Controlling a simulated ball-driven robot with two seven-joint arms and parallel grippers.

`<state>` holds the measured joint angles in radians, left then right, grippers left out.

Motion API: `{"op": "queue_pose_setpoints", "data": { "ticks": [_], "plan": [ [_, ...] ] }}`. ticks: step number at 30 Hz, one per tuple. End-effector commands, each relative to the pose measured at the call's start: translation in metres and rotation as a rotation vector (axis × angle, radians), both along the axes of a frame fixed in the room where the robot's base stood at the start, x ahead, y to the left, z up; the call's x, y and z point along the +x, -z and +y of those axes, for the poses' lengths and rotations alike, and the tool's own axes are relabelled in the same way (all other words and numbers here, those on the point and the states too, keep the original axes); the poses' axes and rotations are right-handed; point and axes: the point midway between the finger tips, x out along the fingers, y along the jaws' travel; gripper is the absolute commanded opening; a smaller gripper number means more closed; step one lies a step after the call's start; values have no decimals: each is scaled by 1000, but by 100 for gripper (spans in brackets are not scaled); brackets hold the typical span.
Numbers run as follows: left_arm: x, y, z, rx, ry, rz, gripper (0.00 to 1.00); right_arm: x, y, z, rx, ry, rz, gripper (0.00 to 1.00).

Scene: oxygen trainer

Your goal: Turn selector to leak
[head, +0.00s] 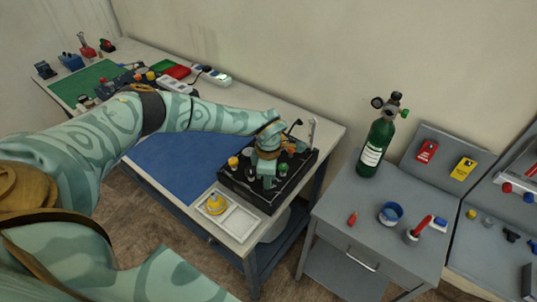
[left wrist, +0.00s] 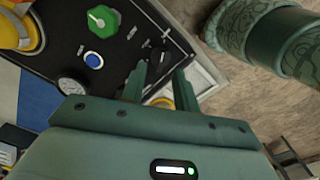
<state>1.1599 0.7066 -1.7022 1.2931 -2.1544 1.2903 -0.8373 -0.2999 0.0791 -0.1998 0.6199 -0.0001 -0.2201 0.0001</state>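A black control panel (head: 243,190) lies on the corner of the left bench, and the left wrist view shows it close up (left wrist: 62,30). In that view it has a green knob (left wrist: 102,18), a blue round button (left wrist: 93,60), a gauge (left wrist: 72,87) and small dark controls (left wrist: 160,54) near my fingertips. I cannot read which one is the selector or where it points. My left gripper (head: 267,178) is over the panel, pointing down. Its two fingers (left wrist: 160,82) are apart with a gap between them. Contact with a control cannot be made out. My right gripper is out of view.
A white tray (head: 240,236) with a yellow piece (head: 215,203) sits in front of the panel. A blue mat (head: 185,150) lies to its left. A green gas cylinder (head: 376,145) stands on the grey cabinet (head: 340,195) at right, with a blue bowl (head: 391,214).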

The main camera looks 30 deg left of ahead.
Motion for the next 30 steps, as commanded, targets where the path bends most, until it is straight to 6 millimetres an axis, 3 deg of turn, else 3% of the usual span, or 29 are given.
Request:
{"op": "queue_pose_setpoints", "data": {
  "ticks": [6,13,18,30],
  "plan": [
    [1,-63,0,0,1,-5,31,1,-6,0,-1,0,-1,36],
    [1,-110,0,-1,0,-4,31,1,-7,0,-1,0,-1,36],
    [0,-124,0,0,2,-1,31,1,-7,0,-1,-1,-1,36],
    [0,-125,0,0,1,-1,31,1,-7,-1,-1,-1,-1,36]
  ]
}}
